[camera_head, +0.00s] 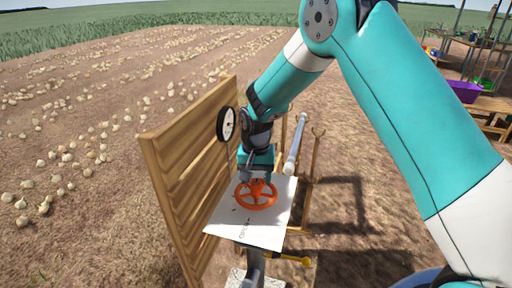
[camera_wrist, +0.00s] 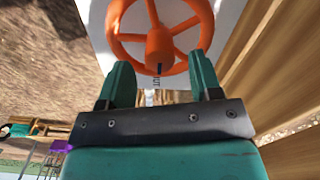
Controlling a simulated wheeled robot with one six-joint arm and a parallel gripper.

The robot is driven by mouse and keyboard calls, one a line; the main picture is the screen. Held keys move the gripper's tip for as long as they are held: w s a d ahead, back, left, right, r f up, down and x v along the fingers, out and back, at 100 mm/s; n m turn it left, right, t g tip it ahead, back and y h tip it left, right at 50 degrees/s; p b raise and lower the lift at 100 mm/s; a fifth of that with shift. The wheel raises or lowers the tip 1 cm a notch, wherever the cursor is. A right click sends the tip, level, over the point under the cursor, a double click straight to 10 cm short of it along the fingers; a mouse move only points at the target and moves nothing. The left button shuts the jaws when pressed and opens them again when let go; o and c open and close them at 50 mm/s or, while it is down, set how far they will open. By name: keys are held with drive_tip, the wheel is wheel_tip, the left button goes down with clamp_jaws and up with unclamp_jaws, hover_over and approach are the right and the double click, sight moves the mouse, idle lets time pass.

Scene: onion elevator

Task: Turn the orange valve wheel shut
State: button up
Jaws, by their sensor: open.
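The orange valve wheel (camera_head: 257,194) lies flat above a tilted white plate (camera_head: 272,237), which has small dark lettering on it. In the wrist view the wheel (camera_wrist: 160,43) shows its hub, spokes and most of its rim, cut off at the top. My gripper (camera_head: 256,177) is over the far side of the wheel in the head view. A dark mark shows on the hub, with partly hidden letters below.
A wooden panel (camera_head: 190,165) with a round dial (camera_head: 227,124) stands close left of my gripper. A pale pipe (camera_head: 296,145) on wooden forked posts stands close on the right. A yellow-handled part (camera_head: 290,259) is below the plate. A purple crate (camera_head: 465,91) is far right.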

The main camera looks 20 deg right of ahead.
sight(256, 183)
wheel_tip(256, 183, up, 14)
drive_tip(key=b, duration=0.1)
drive_tip(key=shift+r, duration=0.2)
drive_tip(key=s+a+r+n+y, duration=0.2)
drive_tip(key=s+n, duration=0.3)
drive_tip(key=s, duration=1)
drive_tip(key=s+a+r+n+y, duration=0.2)
drive_tip(key=s+n, duration=0.4)
drive_tip(key=s, duration=0.9)
drive_tip(key=shift+s+a+n, duration=0.2)
drive_tip(key=shift+a+n, duration=0.1)
drive_tip(key=shift+a, duration=0.2)
